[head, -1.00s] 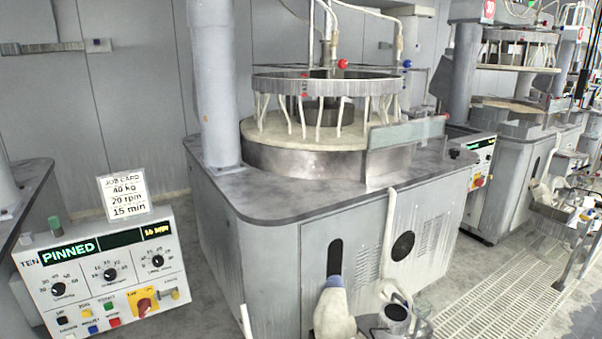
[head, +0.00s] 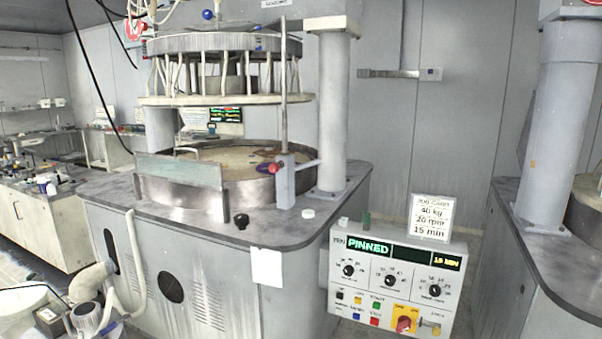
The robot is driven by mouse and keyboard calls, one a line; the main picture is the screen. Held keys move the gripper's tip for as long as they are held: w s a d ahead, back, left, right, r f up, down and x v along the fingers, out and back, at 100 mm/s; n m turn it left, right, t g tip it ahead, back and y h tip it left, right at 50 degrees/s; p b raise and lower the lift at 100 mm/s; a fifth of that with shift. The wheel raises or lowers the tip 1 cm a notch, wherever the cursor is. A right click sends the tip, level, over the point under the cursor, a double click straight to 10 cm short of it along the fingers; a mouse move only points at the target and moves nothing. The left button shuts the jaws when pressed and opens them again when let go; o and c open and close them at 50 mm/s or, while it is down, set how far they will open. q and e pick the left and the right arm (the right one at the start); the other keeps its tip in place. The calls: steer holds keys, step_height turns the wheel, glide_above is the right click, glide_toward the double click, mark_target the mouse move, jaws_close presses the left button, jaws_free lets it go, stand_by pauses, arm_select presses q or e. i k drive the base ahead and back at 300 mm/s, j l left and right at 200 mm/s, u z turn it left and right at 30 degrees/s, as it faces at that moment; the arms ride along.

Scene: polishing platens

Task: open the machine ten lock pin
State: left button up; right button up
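The control panel (head: 397,282) marked TEN stands at the lower right of centre in the head view, its green display (head: 369,246) reading PINNED. Left of it stands a polishing machine (head: 200,250) with a round platen (head: 240,158) and a raised upper plate (head: 215,43) above it. At the front right of the platen, a grey block (head: 285,182) carries a red knob on its left side and a bar reaching right toward the column. This looks like the lock pin, but I cannot tell for sure. Neither of my grippers is in view.
A job card (head: 431,217) stands on the panel: 40 kg, 20 rpm, 15 min. A black knob (head: 241,221) and a white puck (head: 308,213) sit on the machine top. Another machine (head: 550,240) stands at the right. Hoses (head: 133,265) hang at lower left.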

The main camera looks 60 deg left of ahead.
mark_target(273, 167)
steer(key=u, duration=1.95)
